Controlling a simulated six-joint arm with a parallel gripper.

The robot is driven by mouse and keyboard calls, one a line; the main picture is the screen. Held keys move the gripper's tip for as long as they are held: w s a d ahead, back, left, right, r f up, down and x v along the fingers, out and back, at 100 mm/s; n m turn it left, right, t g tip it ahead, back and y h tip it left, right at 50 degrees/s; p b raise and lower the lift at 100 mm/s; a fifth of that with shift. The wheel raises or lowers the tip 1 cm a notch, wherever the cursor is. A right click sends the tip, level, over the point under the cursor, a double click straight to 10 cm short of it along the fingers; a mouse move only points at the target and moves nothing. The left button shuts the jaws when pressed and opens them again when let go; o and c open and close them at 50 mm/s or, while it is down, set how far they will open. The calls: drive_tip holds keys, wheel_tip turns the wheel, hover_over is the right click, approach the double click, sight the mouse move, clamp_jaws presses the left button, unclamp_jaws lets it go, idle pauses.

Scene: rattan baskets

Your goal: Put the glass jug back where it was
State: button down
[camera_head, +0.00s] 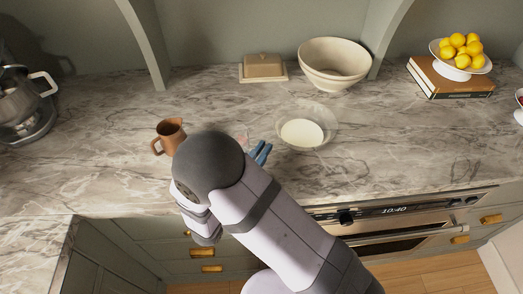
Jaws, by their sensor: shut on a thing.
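My gripper (261,152) shows only as blue fingertips past the dark grey joint of my arm, low over the marble counter to the left of the glass bowl. It is shut on the glass jug (243,138), of which only a faint clear edge shows above and left of the fingers. The rest of the jug is hidden behind my arm. I cannot tell whether its base touches the counter or whether it holds anything.
A glass bowl (321,115) with white contents stands just right of my gripper. A copper-brown mug (170,133) stands to the left. A butter dish (263,67) and cream bowl (335,68) stand behind. The marble counter (115,130) is clear left of the mug.

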drive_tip(key=shift+f, duration=0.2)
drive_tip(key=c, duration=1.8)
unclamp_jaws()
drive_tip(key=shift+c, duration=0.2)
drive_tip(key=shift+r, duration=0.1)
drive_tip(key=shift+s+a, duration=0.1)
drive_tip(key=shift+s, duration=0.05)
drive_tip(key=b+v, duration=0.3)
drive_tip(key=v, duration=0.8)
drive_tip(key=shift+s+a, duration=0.15)
drive_tip(key=shift+s, duration=0.15)
